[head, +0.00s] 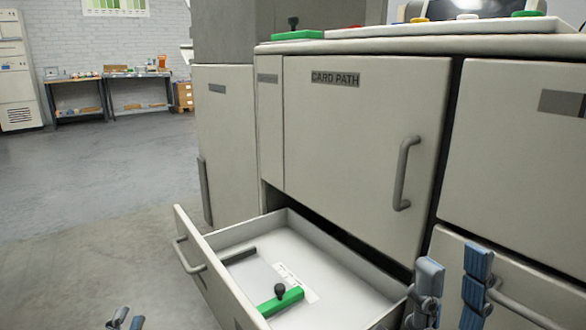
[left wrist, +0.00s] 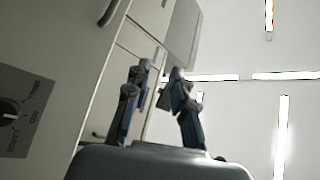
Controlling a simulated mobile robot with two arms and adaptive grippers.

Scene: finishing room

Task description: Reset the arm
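My left gripper (head: 126,319) shows only as fingertips at the bottom left of the head view, left of the open drawer. In the left wrist view my left gripper (left wrist: 158,73) points up past grey cabinet fronts, its fingers apart with nothing between them. My right gripper (head: 452,262) is at the lower right of the head view, in front of the cabinet and right of the drawer. Its two fingers are apart and empty. The rest of both arms is out of the head view.
An open drawer (head: 232,238) juts out below the "CARD PATH" door (head: 350,150). A green piece with a black knob (head: 281,301) lies inside. Open floor (head: 90,225) lies left.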

